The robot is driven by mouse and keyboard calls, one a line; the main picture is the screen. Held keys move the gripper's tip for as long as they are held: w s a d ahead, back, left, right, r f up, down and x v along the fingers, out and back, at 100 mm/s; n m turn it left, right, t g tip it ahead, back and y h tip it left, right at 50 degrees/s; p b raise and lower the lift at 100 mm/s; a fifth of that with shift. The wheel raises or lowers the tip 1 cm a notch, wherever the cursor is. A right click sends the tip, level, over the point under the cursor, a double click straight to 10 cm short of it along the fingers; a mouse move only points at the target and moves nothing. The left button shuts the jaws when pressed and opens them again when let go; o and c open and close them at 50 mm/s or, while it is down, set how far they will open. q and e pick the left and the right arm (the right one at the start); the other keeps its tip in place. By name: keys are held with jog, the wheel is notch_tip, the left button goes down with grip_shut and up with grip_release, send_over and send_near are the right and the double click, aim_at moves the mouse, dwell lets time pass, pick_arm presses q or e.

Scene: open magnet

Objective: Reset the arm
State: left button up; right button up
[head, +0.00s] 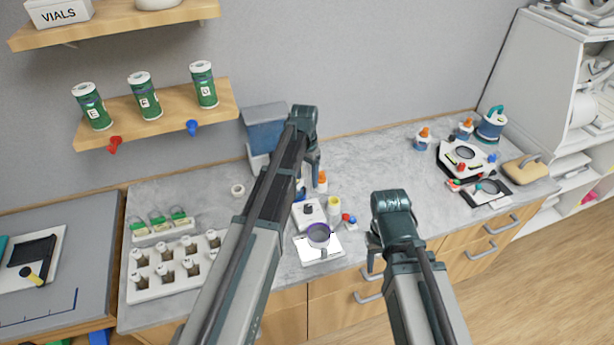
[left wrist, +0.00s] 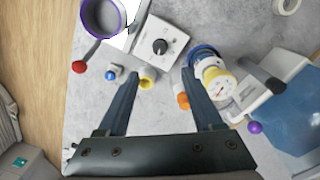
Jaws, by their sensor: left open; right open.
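My left gripper (head: 309,186) hangs over the middle of the grey counter, fingers pointing down. In the left wrist view its two fingers (left wrist: 160,73) are spread apart with nothing gripped. A white device with a black knob (left wrist: 158,46) and a yellow-topped item (left wrist: 147,78) show beyond and between the fingertips. My right gripper (head: 374,258) is low at the counter's front edge, right of a purple-rimmed dish (head: 319,235); its fingers are partly hidden by its own wrist. No object shows in it.
Left on the counter (head: 375,160) stands a white rack (head: 150,292) of brown bottles. A blue-fronted box (head: 265,135) stands at the back. Shelves (head: 130,112) hang at upper left. The counter's right-middle is clear.

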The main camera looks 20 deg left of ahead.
dwell(0.4)
pick_arm(q)
jog(key=s+d+f+b, duration=0.4)
jog(key=s, duration=0.4)
jog(key=s+d+f+y+b, duration=0.1)
jog(key=s+d+f+b, duration=0.3)
jog(key=s, duration=0.4)
jog(key=s+d+f+b, duration=0.4)
jog(key=s+d, duration=0.1)
jog(key=s, duration=0.3)
jog(key=shift+s+d+n+y, duration=0.25)
jog(key=shift+d+n+y, duration=0.05)
jog(key=shift+d+n, duration=0.1)
